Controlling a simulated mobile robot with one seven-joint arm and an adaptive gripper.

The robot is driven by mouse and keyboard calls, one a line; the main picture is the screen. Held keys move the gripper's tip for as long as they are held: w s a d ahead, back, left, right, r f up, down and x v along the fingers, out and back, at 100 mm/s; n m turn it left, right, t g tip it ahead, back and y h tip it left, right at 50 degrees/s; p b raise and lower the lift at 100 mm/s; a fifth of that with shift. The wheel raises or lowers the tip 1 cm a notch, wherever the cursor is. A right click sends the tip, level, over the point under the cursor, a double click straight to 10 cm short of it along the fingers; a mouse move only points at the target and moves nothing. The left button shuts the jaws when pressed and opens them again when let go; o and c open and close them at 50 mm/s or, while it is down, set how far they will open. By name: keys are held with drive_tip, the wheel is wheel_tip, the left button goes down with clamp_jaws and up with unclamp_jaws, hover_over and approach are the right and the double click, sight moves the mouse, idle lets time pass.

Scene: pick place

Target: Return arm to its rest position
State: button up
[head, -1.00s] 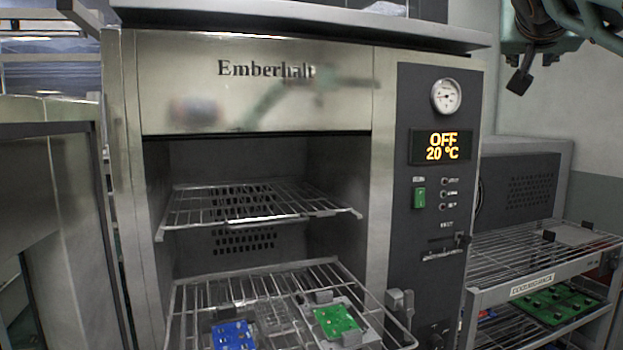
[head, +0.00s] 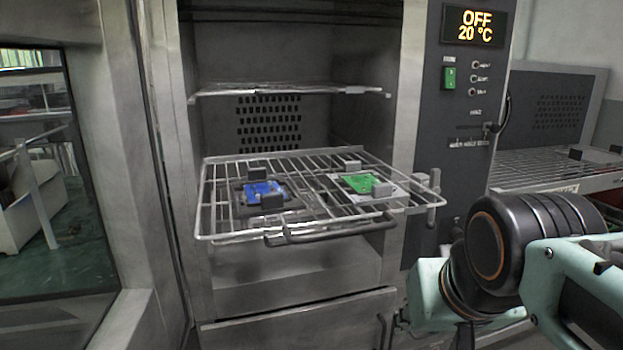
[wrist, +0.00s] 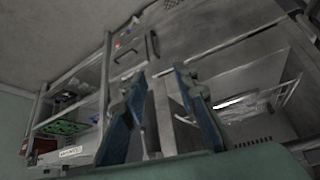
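My arm (head: 500,260) shows at the lower right of the head view, in front of the oven's right side. My gripper is not visible in the head view. In the wrist view, my gripper (wrist: 160,76) has its two blue fingers apart with nothing between them. The fingers point toward the oven front and a side rack, with a clear gap to both as far as I can tell.
The oven's wire shelf (head: 225,222) is pulled out, bearing a blue board (head: 262,190) and a green board (head: 358,182) in holders. An upper shelf (head: 290,90) sits inside. A side rack (wrist: 97,103) holds green boards (wrist: 65,127). The oven display (head: 474,25) reads OFF, 20 °C.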

drive_tip(key=s+a+f+g+p, duration=0.1)
drive_tip(key=s+a+f, duration=0.2)
drive_tip(key=s+f, duration=0.2)
wheel_tip(320, 180, up, 29)
drive_tip(key=p, duration=2.9)
drive_tip(key=shift+w+d+r, duration=0.2)
drive_tip(key=shift+w+d, duration=0.1)
drive_tip(key=shift+d, duration=0.05)
